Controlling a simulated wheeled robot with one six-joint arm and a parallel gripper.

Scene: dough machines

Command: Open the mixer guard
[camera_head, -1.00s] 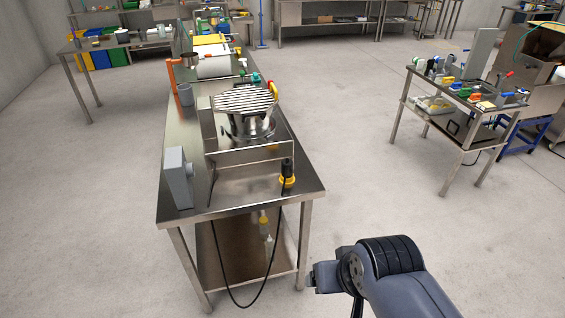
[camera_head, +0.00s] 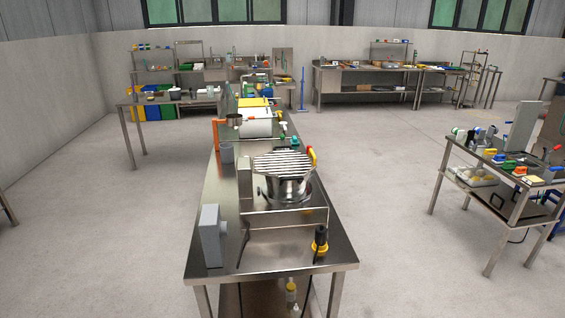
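The mixer is on the long steel table (camera_head: 275,258) in front of me. Its round steel bowl (camera_head: 289,188) stands upright, and the slatted metal guard (camera_head: 282,163) lies flat over the top of the bowl, so it looks closed. A red and yellow part (camera_head: 312,155) shows at the guard's right rim. My gripper is out of view, and nothing in the frame touches the guard.
A grey box (camera_head: 213,236) stands at the table's near left, and a black and yellow plug-like part (camera_head: 320,241) at its near right. A cluttered steel cart (camera_head: 490,172) stands to the right. Open floor lies on both sides of the table.

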